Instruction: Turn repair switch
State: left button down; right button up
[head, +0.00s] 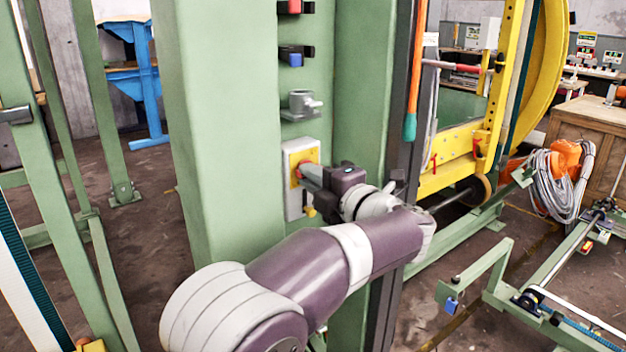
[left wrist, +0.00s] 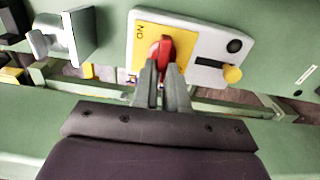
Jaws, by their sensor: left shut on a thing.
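The repair switch is a red knob (left wrist: 160,54) on a yellow plate, set in a light grey box (head: 291,205) on the green column. In the left wrist view the box (left wrist: 205,72) also bears a yellow knob (left wrist: 232,74) and a dark round spot, and the letters "NO" or "ON" show on the yellow plate. My left gripper (head: 304,172) reaches the box from the right in the head view. In the left wrist view its fingers (left wrist: 161,72) are shut on the red knob, partly hiding its lower end. My right gripper is not in view.
A yellow ring frame (head: 500,110) stands to the right. Brown floor (head: 150,235) lies open at left.

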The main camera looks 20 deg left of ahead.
pick_arm(q)
jog(key=shift+f, duration=0.1)
jog(key=c, duration=1.2)
grip_release()
jog(key=shift+o, duration=0.2)
jog(key=p+v, duration=0.1)
jog(key=v, duration=1.1)
jog(key=shift+s+d, duration=0.3)
